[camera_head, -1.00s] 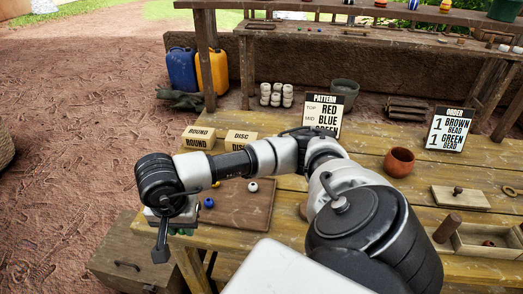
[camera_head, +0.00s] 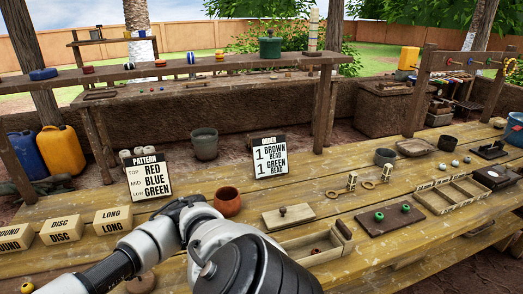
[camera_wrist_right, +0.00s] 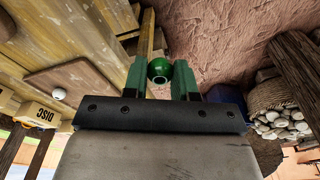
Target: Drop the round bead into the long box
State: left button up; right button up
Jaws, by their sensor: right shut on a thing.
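The long box (camera_head: 113,218) is a pale wooden box marked LONG, in the head view at left on the table, right of the disc box (camera_head: 60,232). In the right wrist view my right gripper (camera_wrist_right: 159,72) is shut on a round green bead (camera_wrist_right: 159,68), held between its green fingertips. The disc box shows in that view too (camera_wrist_right: 38,113), at the left edge. In the head view an arm of mine crosses the lower left and its gripper end is out of frame. My left gripper shows in neither view.
The round box (camera_head: 15,238) stands at the far left. A white bead (camera_wrist_right: 59,93) lies on a brown board (camera_wrist_right: 85,78). A brown bowl (camera_head: 227,202), the pattern sign (camera_head: 147,177) and the order sign (camera_head: 270,158) stand behind the arm. A divided tray (camera_head: 455,192) is at right.

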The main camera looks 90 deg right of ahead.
aim_at(309, 253)
jog(key=z, duration=0.45)
jog(key=k+l+z, duration=0.1)
jog(key=z, duration=0.35)
jog(key=l+z, duration=0.1)
jog(key=z, duration=0.35)
jog(key=k+l+z, duration=0.1)
jog(key=z, duration=0.35)
